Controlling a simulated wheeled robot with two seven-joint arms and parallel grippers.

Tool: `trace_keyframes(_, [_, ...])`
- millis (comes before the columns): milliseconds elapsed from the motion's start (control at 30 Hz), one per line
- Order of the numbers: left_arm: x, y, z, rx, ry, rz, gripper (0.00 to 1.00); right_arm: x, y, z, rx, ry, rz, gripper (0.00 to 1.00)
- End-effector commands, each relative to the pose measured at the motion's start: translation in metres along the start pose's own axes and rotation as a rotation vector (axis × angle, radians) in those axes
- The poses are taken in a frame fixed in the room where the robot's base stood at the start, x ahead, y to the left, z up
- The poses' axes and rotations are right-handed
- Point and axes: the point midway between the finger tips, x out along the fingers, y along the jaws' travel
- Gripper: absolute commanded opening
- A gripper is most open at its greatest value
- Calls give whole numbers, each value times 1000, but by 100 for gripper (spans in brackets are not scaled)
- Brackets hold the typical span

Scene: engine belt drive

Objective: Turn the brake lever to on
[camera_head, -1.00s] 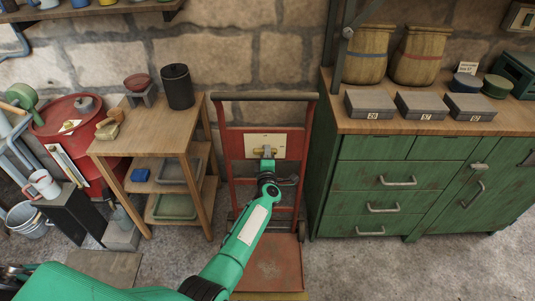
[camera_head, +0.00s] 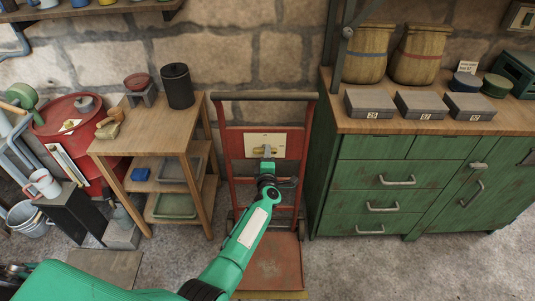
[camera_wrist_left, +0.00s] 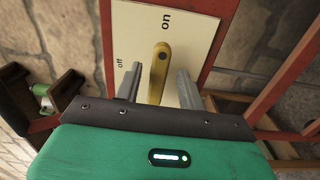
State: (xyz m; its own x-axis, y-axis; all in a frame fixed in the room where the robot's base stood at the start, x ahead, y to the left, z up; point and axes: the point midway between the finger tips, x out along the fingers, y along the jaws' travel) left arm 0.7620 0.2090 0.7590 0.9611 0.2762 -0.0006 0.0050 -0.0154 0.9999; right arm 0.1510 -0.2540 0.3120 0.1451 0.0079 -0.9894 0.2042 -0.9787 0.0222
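The yellow brake lever (camera_wrist_left: 159,70) sits on a cream plate (camera_wrist_left: 200,28) marked "off" and "on". In the left wrist view its rounded upper end lies just below the word "on", with "off" to its left. In the head view the plate (camera_head: 279,143) is on a red upright frame, and my gripper partly hides the lever. My left gripper (camera_wrist_left: 158,72) is open, with one finger on each side of the lever. Gaps show between the lever and both fingers; contact lower down cannot be told. My right gripper is not in view.
The red hand-truck-like frame (camera_head: 235,165) stands against the stone wall. A wooden shelf table (camera_head: 150,135) is at its left and a green drawer cabinet (camera_head: 375,185) close at its right. Some grey floor (camera_head: 350,270) is clear in front of the cabinet.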

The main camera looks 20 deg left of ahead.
Motion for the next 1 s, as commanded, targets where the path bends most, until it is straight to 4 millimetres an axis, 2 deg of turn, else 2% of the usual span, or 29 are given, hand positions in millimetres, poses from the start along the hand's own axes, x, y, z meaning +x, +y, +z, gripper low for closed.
trace_keyframes(100, [-20,3,0,-1,-1,-4,40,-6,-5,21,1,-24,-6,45])
trace_keyframes(400, [-80,3,0,0,-1,-3,40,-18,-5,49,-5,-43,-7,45])
trace_keyframes(600, [-111,1,0,0,0,-3,40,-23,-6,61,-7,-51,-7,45])
trace_keyframes(800, [-126,0,0,-1,-1,-2,40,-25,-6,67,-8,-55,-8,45])
trace_keyframes(1000, [-128,0,0,-1,-1,-1,40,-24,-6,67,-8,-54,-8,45])
